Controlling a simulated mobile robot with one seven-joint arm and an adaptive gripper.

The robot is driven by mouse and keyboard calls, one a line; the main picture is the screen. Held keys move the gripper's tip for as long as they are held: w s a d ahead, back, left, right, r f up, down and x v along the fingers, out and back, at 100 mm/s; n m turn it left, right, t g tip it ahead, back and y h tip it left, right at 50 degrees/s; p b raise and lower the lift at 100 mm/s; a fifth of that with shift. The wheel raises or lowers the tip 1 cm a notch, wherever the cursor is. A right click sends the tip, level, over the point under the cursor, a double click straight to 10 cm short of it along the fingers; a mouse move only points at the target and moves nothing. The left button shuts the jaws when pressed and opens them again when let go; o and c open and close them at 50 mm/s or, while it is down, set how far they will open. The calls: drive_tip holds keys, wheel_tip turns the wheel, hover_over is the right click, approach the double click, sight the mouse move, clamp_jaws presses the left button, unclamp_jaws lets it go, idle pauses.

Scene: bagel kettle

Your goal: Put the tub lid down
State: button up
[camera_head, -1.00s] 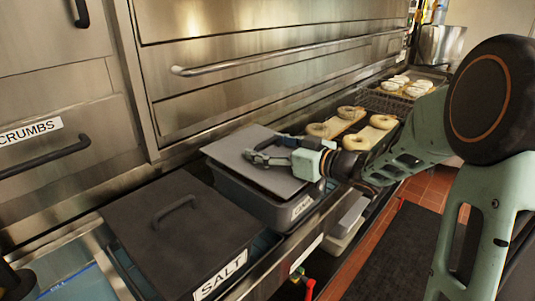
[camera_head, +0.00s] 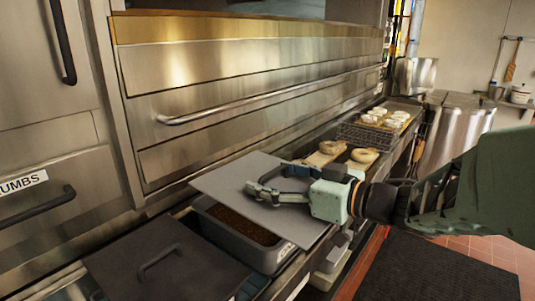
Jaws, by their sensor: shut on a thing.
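The flat grey tub lid (camera_head: 225,187) is held tilted above an open grey tub (camera_head: 275,259). My gripper (camera_head: 262,190) is shut at the top of the lid, where its handle is hidden by the fingers. The tub's near-left part is uncovered and shows brown, grainy contents (camera_head: 235,226). The lid hides the rest of the tub's opening. I cannot tell whether the lid's far edge touches the tub.
A second tub with a dark handled lid (camera_head: 190,262) stands at the lower left. Bagels (camera_head: 364,155) on boards and a wire rack (camera_head: 362,134) lie beyond the lid. A steel oven front with a long handle (camera_head: 270,98) borders the counter's left side.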

drive_tip(key=shift+m+t+h, duration=0.6)
drive_tip(key=shift+m+t, duration=0.1)
drive_tip(key=shift+t, duration=0.1)
drive_tip(key=w+r+p, duration=0.1)
drive_tip(key=w+r, duration=0.1)
drive_tip(key=w+d+r+p, duration=0.1)
drive_tip(key=r+p, duration=0.1)
drive_tip(key=shift+w+r, duration=0.1)
drive_tip(key=shift+w, duration=0.3)
drive_tip(key=w+d+m+h+p, duration=0.1)
drive_tip(key=w+d+m+t+h+p, duration=0.1)
drive_tip(key=w, duration=0.1)
drive_tip(key=w+d+r+m+t+h+p, duration=0.1)
drive_tip(key=w, duration=0.1)
drive_tip(key=shift+d+h, duration=0.1)
drive_tip(key=shift+h, duration=0.2)
drive_tip(key=w+d+f+m+t+h+p, duration=0.2)
drive_tip(key=w+d+f+m+h+p, duration=0.1)
drive_tip(key=d+f+m+h+p, duration=0.2)
drive_tip(key=d+h+p, duration=0.1)
drive_tip(key=d+h, duration=0.1)
drive_tip(key=d, duration=0.1)
drive_tip(key=shift+w+f+m+h, duration=0.2)
drive_tip(key=shift+f+m+h, duration=0.1)
drive_tip(key=shift+f, duration=0.1)
drive_tip(key=shift+d, duration=0.1)
